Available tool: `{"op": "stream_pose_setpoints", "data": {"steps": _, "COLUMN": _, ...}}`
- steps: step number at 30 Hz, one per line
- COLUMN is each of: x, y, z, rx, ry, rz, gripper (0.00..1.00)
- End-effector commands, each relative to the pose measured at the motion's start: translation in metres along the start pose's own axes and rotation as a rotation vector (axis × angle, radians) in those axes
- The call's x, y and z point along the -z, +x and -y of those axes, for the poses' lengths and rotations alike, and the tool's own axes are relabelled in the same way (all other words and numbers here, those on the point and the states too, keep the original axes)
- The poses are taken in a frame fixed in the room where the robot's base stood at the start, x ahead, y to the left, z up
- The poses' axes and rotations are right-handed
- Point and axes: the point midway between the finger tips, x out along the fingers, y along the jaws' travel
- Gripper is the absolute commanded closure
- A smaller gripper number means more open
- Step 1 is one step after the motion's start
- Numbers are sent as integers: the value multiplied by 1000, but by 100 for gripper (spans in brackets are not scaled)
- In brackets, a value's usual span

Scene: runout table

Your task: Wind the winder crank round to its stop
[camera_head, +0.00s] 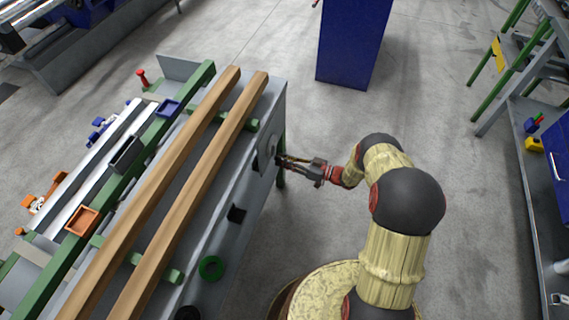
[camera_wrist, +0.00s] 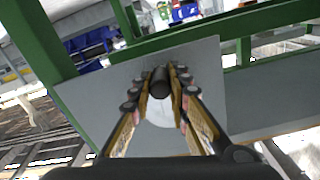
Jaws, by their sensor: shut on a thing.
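The winder crank is on the grey side panel of the runout table, facing my arm. Its pale round disc (camera_wrist: 160,112) shows between my fingers in the wrist view. The dark round crank handle (camera_wrist: 160,82) points toward the wrist camera. My gripper (camera_head: 282,160) reaches in from the right and is at the panel in the head view. In the wrist view my gripper (camera_wrist: 162,80) has its two fingers on either side of the handle, shut on it. The crank's arm and its stop cannot be made out.
Two long wooden beams (camera_head: 187,165) lie along the table top. A blue cabinet (camera_head: 352,40) stands behind. A shelf rack (camera_head: 540,170) is at right. Floor between is clear.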

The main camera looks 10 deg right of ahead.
Motion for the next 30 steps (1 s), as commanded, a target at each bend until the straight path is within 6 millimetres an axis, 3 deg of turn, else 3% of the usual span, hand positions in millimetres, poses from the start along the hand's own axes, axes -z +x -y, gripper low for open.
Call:
{"op": "stream_pose_setpoints", "data": {"steps": 11, "x": 1, "y": 0, "z": -2, "rx": -2, "ry": -6, "rz": 0, "gripper": 100}}
{"op": "stream_pose_setpoints", "data": {"steps": 12, "x": 1, "y": 0, "z": -2, "rx": -2, "ry": -6, "rz": 0, "gripper": 82}}
{"op": "stream_pose_setpoints", "data": {"steps": 22, "x": 0, "y": 0, "z": -1, "rx": -1, "ry": -5, "rz": 0, "gripper": 63}}
{"op": "stream_pose_setpoints", "data": {"steps": 30, "x": 0, "y": 0, "z": -1, "rx": -1, "ry": -5, "rz": 0, "gripper": 63}}
